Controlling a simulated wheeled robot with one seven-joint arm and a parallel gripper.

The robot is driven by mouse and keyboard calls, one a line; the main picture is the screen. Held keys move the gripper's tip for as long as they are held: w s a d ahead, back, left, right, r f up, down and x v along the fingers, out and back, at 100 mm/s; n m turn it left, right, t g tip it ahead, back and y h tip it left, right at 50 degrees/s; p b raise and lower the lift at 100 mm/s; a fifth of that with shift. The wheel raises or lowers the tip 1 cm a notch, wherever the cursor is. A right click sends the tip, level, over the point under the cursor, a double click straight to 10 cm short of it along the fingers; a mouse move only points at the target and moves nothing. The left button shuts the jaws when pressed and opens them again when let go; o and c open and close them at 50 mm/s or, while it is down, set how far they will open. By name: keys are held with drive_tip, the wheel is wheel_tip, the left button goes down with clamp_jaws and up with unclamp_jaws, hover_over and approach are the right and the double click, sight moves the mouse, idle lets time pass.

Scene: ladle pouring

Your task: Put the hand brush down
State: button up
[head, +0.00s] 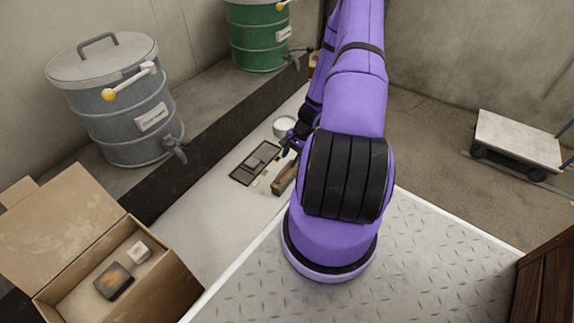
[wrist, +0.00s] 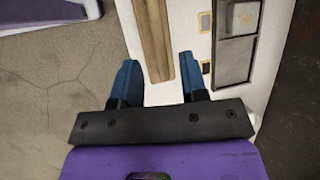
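The hand brush (head: 284,178), a brown wooden bar with a dark edge, lies on the white bench top (head: 215,215). In the wrist view the brush (wrist: 157,40) runs from the top edge down to between my fingers. My gripper (wrist: 160,85) is open, with one blue finger on each side of the brush's near end and a gap visible beside it. In the head view my gripper (head: 288,152) is small and partly hidden by my arm. I cannot tell its height above the bench.
A dark tray with compartments (head: 240,176) lies left of the brush, and a round white container (head: 284,120) stands behind. Grey (head: 85,108) and green (head: 236,42) drums stand on the left. An open cardboard box (head: 75,288) is at front left. A flat cart (head: 516,137) stands right.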

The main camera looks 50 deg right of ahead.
drive_tip(key=w+a+r+n+h, duration=0.1)
drive_tip(key=w+r+n, duration=0.15)
drive_tip(key=r, duration=0.85)
drive_tip(key=w+a+r+n, duration=0.15)
drive_tip(key=w+r, duration=0.25)
drive_tip(key=r, duration=0.8)
drive_tip(key=w+a+r+n+h, duration=0.1)
drive_tip(key=a+r+n, duration=0.1)
drive_tip(key=a+r, duration=0.4)
drive_tip(key=a+r+n+h, duration=0.1)
drive_tip(key=a+r+n, duration=0.2)
drive_tip(key=r, duration=0.6)
drive_tip(key=s+a+r+n+t+h, duration=0.1)
drive_tip(key=s+a+r+n, duration=0.45)
drive_tip(key=a+r, duration=0.7)
drive_tip(key=s+a+r+n+t, duration=0.1)
drive_tip(key=s+a+r, duration=0.1)
drive_tip(key=s, duration=0.4)
drive_tip(key=s+a+r+n+t, duration=0.1)
drive_tip(key=s+a+r, duration=0.2)
drive_tip(key=s, duration=0.3)
drive_tip(key=shift+s+r+h, duration=0.3)
drive_tip(key=shift+s+r, duration=0.05)
drive_tip(key=shift+r, duration=0.2)
drive_tip(key=shift+o, duration=0.2)
